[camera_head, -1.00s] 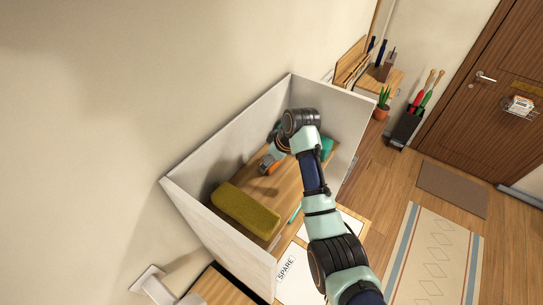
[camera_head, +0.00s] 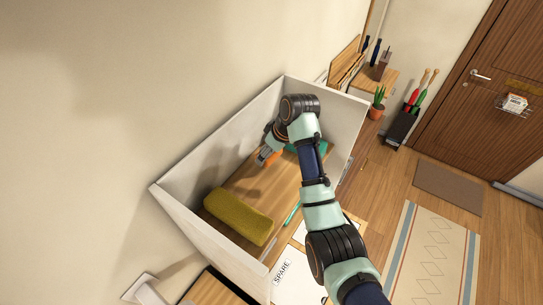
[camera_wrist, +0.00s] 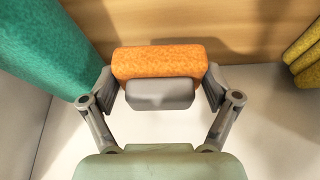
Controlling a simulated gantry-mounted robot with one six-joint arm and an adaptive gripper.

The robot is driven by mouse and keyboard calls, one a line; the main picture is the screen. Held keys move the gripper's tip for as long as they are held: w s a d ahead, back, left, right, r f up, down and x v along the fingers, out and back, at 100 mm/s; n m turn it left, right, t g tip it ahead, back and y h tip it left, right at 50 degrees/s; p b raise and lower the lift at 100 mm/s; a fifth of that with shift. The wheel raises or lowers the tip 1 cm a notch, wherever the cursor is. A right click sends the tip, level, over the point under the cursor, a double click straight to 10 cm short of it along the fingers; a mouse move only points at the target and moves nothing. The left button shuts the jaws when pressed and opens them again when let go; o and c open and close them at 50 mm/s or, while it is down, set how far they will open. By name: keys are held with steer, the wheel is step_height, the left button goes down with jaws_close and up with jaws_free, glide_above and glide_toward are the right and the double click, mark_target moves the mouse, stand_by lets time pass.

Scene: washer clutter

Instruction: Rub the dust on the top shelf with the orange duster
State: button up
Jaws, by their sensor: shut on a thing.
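The orange duster (camera_wrist: 160,62) has an orange head and a grey grip (camera_wrist: 160,95). My gripper (camera_wrist: 160,92) is shut on the grey grip, one finger on each side. In the head view my gripper (camera_head: 266,156) is low over the wooden top shelf (camera_head: 272,187), near the back wall, with a bit of the orange head showing. I cannot tell whether the duster touches the wood. No dust patch shows clearly; dark areas on the wood look like shadows.
White panels (camera_head: 215,150) enclose the shelf. A yellow block (camera_head: 238,216) lies at its near left end and a teal block (camera_head: 318,152) at its far end, partly behind my arm. A thin teal stick (camera_head: 292,214) lies near the front edge. Wood between the blocks is clear.

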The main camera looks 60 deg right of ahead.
steer(key=shift+r, duration=2.3)
